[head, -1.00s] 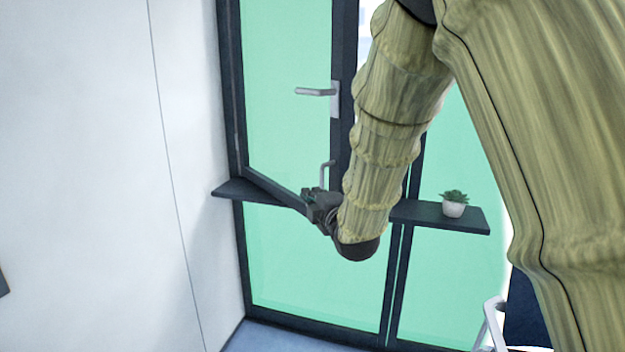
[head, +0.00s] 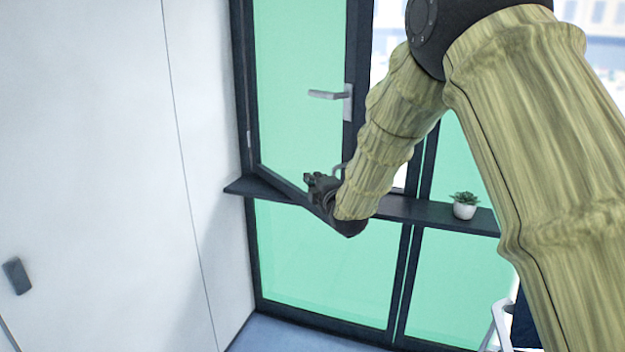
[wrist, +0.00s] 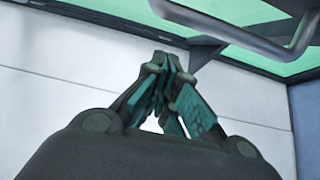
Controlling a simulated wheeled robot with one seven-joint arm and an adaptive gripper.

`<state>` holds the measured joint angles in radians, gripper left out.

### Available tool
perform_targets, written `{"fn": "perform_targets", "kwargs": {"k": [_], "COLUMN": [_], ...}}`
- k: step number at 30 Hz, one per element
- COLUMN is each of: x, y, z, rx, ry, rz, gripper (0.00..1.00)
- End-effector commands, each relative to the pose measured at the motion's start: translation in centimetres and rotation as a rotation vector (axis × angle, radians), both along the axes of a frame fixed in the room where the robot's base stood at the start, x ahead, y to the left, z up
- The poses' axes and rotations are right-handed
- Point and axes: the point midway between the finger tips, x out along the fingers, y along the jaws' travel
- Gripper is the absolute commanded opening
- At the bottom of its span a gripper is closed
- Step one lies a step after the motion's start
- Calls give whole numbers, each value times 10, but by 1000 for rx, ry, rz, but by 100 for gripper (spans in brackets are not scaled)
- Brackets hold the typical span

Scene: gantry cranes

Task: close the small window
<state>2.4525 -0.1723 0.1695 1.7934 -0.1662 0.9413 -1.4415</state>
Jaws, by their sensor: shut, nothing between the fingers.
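The small window (head: 298,60) is a green pane in a dark frame, hinged at its left side. It stands ajar, swung into the room, and a bright gap shows to its right. A grey lever handle (head: 330,95) is on its right frame bar. My gripper (head: 308,179) is shut and empty, in front of the pane's lower right part.
A dark sill (head: 405,208) runs below the window. A small potted plant (head: 465,207) stands on its right part. Fixed green panes (head: 320,262) lie below. A white wall (head: 90,130) is at left, and a pale chair frame (head: 497,325) at lower right.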

Motion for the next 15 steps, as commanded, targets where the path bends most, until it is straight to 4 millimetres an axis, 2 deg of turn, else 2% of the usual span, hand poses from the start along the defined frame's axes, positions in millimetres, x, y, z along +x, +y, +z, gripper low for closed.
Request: {"fn": "perform_targets", "kwargs": {"k": [7,15], "x": [0,0], "y": [-21,-27], "z": [0,-1], "rx": [1,0], "ry": [1,1], "rz": [0,1], "gripper": [0,0]}}
